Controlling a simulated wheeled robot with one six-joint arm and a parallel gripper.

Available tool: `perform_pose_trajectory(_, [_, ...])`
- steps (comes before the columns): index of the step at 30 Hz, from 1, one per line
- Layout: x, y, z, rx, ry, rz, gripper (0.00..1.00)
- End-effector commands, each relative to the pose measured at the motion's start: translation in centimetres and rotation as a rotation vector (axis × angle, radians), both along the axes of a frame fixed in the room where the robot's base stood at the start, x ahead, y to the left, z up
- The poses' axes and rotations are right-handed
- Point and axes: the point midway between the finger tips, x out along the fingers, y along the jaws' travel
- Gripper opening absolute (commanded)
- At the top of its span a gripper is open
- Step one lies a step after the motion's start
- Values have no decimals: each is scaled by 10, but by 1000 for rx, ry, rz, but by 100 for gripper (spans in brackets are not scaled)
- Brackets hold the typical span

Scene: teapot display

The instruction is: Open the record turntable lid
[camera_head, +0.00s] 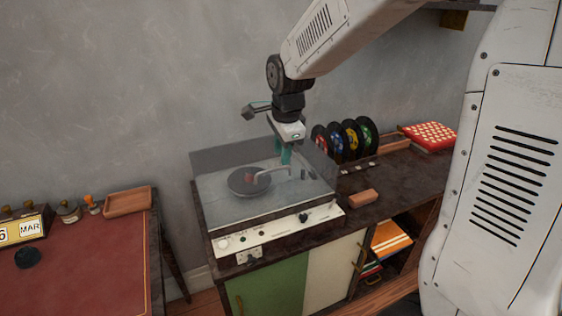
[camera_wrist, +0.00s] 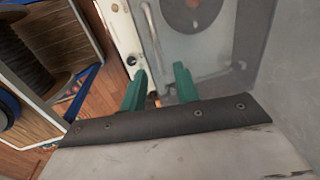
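The record turntable (camera_head: 273,226) sits on the cabinet, with a dark record and red label (camera_head: 249,181) on its platter. My gripper (camera_head: 285,156) points down over the turntable's back right part, near the lid's right side. In the wrist view its green fingers (camera_wrist: 159,88) are apart with nothing held between them. Part of the turntable and its record (camera_wrist: 190,12) show beyond the fingertips. Whether a finger touches the lid is unclear.
A rack of coloured records (camera_head: 345,138) stands right of the turntable, with a red-and-white patterned box (camera_head: 430,136) farther right. A small wooden block (camera_head: 364,198) lies on the cabinet top. A red-topped desk (camera_head: 90,262) with a calendar (camera_head: 25,230) is at left. The wall is close behind.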

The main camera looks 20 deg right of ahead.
Motion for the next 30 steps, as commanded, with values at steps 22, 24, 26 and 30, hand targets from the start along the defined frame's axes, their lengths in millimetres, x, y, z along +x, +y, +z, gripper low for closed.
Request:
perform_pose_trajectory(22, [8,0,-41,0,1,2,0])
perform_pose_trajectory(24, [8,0,-41,0,1,2,0])
perform_pose_trajectory(26, [8,0,-41,0,1,2,0])
perform_pose_trajectory(30, [8,0,-39,-1,7,3,0])
